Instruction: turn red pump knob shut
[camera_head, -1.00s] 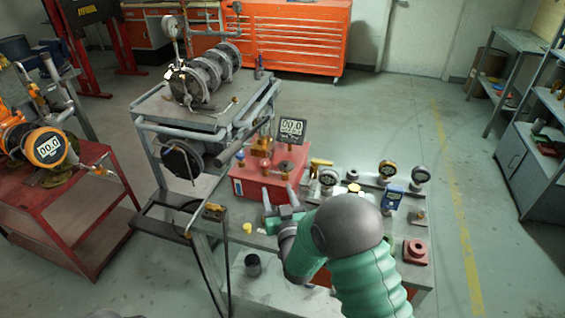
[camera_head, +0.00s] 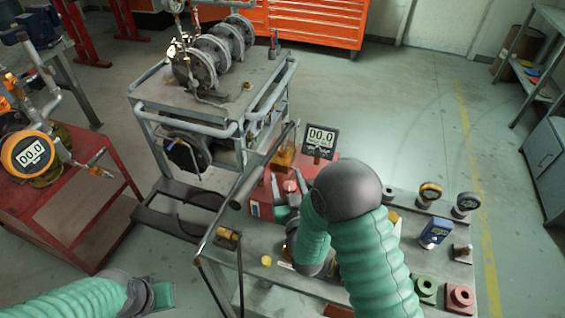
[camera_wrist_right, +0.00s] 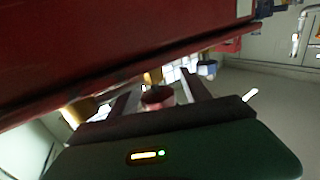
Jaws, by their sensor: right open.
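The red pump box (camera_head: 257,196) sits on the grey bench, partly hidden behind my right arm. Its small red knob (camera_head: 290,186) is at the fingertips of my right gripper (camera_head: 284,190). In the right wrist view the knob (camera_wrist_right: 157,95) shows between the two open fingers, and I cannot tell whether they touch it. The pump's red body (camera_wrist_right: 120,45) fills the upper left of that view, close to the fingers. My left gripper (camera_head: 160,295) is at the lower left in the head view, away from the pump; its jaw opening is unclear.
A display reading 00.0 (camera_head: 320,138) stands behind the pump. Several gauges, a blue meter (camera_head: 436,232) and green and red blocks (camera_head: 460,297) stand on the bench at right. A grey pipe cart (camera_head: 190,110) and a red cart (camera_head: 85,210) are at left.

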